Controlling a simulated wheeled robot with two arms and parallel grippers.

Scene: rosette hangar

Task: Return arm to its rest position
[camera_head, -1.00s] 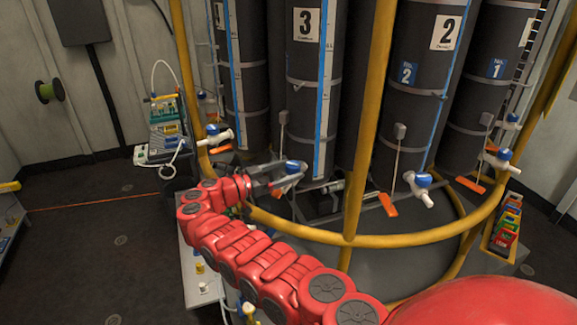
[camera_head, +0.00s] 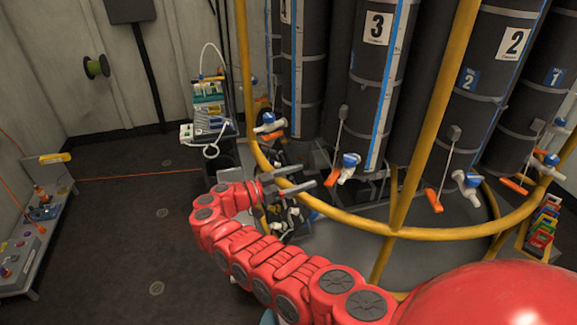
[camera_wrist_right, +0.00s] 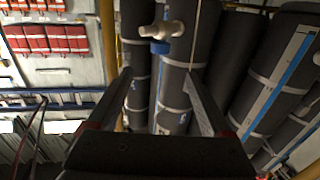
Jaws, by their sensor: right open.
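My right arm (camera_head: 265,262) is red and reaches from the lower right toward the middle of the head view. My left gripper is not in view.
The yellow rail (camera_head: 400,232) curves around the black numbered cylinders (camera_head: 375,75). A small rack (camera_head: 545,230) stands at the right. A bench (camera_head: 40,225) stands at the left. The dark floor (camera_head: 130,220) between is mostly clear.

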